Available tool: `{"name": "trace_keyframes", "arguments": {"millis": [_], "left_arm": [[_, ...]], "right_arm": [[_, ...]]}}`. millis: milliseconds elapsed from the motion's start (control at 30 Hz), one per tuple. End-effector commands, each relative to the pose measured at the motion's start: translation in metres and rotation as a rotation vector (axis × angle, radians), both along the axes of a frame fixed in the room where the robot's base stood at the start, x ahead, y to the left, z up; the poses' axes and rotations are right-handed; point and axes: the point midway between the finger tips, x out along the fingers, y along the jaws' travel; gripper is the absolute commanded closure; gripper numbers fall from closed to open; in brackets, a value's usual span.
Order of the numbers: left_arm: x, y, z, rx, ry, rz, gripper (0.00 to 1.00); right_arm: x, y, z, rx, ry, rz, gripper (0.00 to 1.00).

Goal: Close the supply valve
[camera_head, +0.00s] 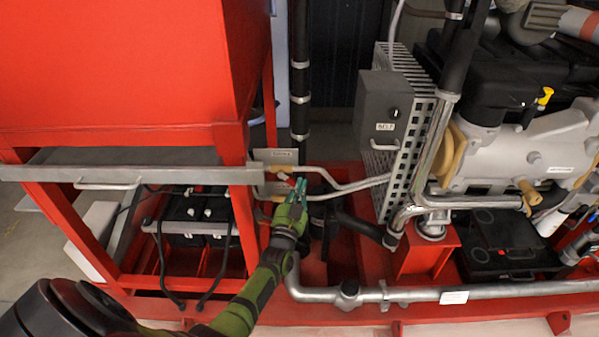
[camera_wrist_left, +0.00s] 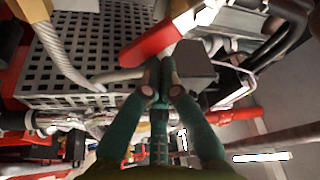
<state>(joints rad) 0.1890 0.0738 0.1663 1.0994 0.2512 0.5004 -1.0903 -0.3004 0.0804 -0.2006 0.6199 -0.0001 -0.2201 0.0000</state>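The red lever handle (camera_wrist_left: 158,42) of a valve lies across the upper middle of the left wrist view, with a pale metal end at its upper right. My right gripper is not in view.
A perforated metal guard (camera_head: 413,125) with a grey box (camera_head: 383,108) stands right of the gripper. A red tank on a frame (camera_head: 120,70) is at the left, batteries (camera_head: 190,215) beneath it. A silver pipe (camera_head: 440,293) runs along the front. Pipes crowd the gripper closely.

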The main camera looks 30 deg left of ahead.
Motion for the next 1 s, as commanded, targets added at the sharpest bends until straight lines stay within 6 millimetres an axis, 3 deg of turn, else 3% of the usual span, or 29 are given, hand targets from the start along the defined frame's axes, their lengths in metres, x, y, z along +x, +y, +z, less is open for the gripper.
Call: {"name": "trace_keyframes", "arguments": {"millis": [400,1000], "left_arm": [[-0.005,0.009,-0.014,0.233,0.147,0.003,1.00],[-0.006,0.012,-0.017,0.309,0.190,0.004,1.00]], "right_arm": [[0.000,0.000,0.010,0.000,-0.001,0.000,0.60],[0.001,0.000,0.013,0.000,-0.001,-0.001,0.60]]}}
